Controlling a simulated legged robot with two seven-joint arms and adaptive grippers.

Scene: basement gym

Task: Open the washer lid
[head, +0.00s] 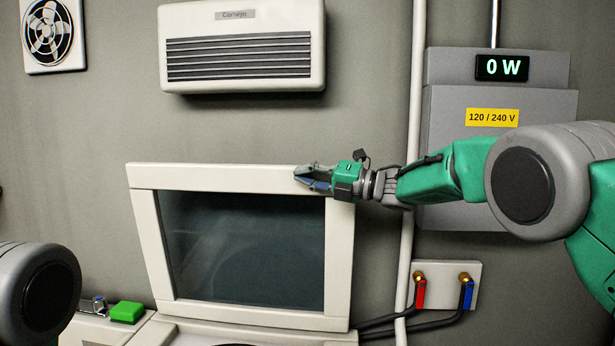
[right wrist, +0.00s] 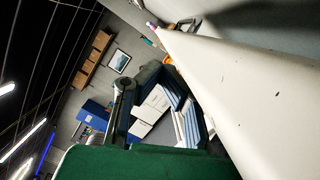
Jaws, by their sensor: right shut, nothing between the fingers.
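The washer lid (head: 240,178) has a white frame around a dark glass pane and stands raised, close to upright, above the washer body (head: 250,338). My right gripper (head: 303,177) is shut and empty at the top right corner of the lid frame, with its fingers pointing left. I cannot tell whether it touches the lid. In the right wrist view the fingers (right wrist: 165,108) lie close beside a large white surface (right wrist: 245,85), likely the lid.
A white wall heater (head: 240,55) hangs above the lid. A grey electrical box (head: 450,140) and a white vertical pipe (head: 411,130) are behind my right arm. Red and blue taps (head: 445,285) sit at the lower right. A green block (head: 127,312) lies left of the washer.

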